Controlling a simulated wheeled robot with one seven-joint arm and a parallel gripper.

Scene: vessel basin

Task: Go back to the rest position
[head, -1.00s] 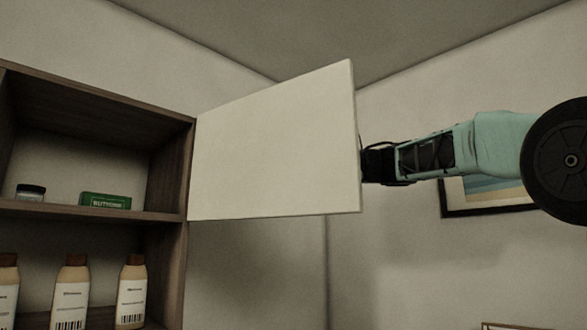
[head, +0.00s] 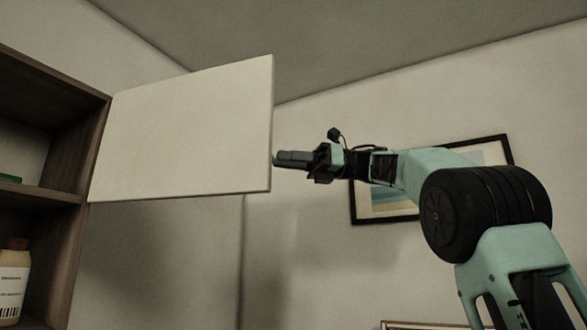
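My gripper (head: 282,160) is in the middle of the head view, pointing left. Its dark fingers end close to the right edge of an open white cabinet door (head: 185,128). I cannot tell whether they touch the door. The fingers show from the side, so their opening is unclear. No held object shows. My green and black arm reaches in from the lower right.
A dark wooden cabinet (head: 62,240) stands at the left, with a bottle (head: 12,281) on a lower shelf and part of a green box (head: 9,178) above. A framed picture (head: 507,150) hangs on the wall behind my arm.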

